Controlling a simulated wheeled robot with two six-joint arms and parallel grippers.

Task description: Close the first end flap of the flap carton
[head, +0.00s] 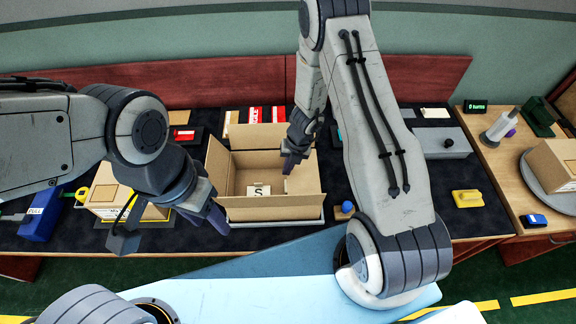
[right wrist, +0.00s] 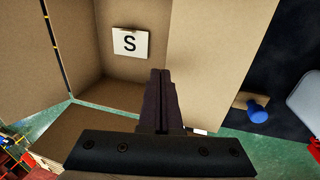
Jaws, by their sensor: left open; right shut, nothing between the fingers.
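The flap carton (head: 236,180) stands open in the middle of the table, its flaps spread outward. A card marked S (head: 258,190) lies inside; it also shows in the right wrist view (right wrist: 130,43). My right gripper (head: 291,163) is shut and empty, over the carton's right side near the back right corner. In the right wrist view its closed fingers (right wrist: 160,82) point into the carton beside a wide flap (right wrist: 208,55). I cannot tell whether they touch it. My left gripper (head: 218,217) is open and empty, just outside the carton's front left corner.
A second box (head: 108,200) and a blue tool marked PULL (head: 42,215) are at the left. A small blue knob (head: 347,207) sits right of the carton. A grey box (head: 442,143) and yellow block (head: 468,198) lie further right. Dark table between them is clear.

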